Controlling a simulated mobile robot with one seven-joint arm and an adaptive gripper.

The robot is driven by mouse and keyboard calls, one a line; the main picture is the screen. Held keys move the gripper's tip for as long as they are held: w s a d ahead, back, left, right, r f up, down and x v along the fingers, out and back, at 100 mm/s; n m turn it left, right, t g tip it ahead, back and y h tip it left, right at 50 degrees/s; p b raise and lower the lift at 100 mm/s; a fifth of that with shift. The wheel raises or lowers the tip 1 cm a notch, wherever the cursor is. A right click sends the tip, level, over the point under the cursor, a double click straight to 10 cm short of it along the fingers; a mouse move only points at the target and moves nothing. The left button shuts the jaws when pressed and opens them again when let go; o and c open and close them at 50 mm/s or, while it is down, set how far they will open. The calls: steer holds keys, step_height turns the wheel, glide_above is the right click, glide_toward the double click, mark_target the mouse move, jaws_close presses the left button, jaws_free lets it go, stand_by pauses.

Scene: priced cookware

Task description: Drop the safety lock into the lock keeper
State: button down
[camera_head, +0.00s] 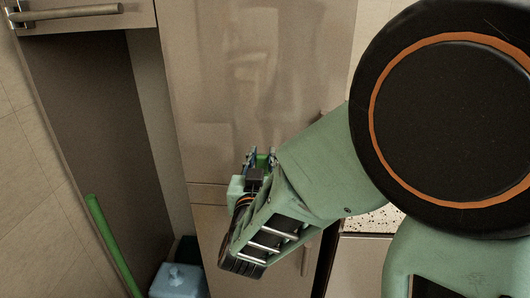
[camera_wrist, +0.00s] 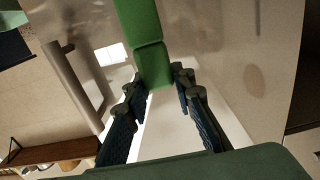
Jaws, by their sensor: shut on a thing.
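My gripper (camera_head: 262,157) is in the middle of the head view, in front of the beige cabinet doors. A green piece (camera_head: 262,161), probably the safety lock, shows small between its fingers. In the wrist view the two dark blue fingers (camera_wrist: 158,84) close on the near end of a long green piece (camera_wrist: 150,60), which runs out of the top of the picture. Its far end is out of view. A light blue lidded box (camera_head: 178,282) stands low at the bottom left of the head view. I cannot tell whether it is the lock keeper.
A green bar (camera_head: 112,245) leans at the lower left, by a dark open recess (camera_head: 85,110). Tall beige doors (camera_head: 255,70) stand behind my gripper. A speckled counter (camera_head: 372,220) lies at the right, partly behind my arm. A brown shelf (camera_wrist: 55,151) shows in the wrist view.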

steer(key=shift+b, duration=0.3)
steer(key=shift+w+f, duration=0.1)
steer(key=shift+f, duration=0.05)
steer(key=shift+w+f+b, duration=0.25)
steer(key=shift+w+b, duration=0.2)
steer(key=shift+w, duration=0.15)
steer(key=shift+w+f+b, duration=0.2)
steer(key=shift+w+b, duration=0.25)
steer(key=shift+w, duration=0.15)
steer(key=shift+w+d+f+b, duration=0.1)
steer(key=shift+w+f+b, duration=0.1)
steer(key=shift+w+b, duration=0.45)
steer(key=shift+w+f+b, duration=0.2)
steer(key=shift+w, duration=0.8)
steer(key=shift+b, duration=0.5)
steer(key=shift+f, duration=0.2)
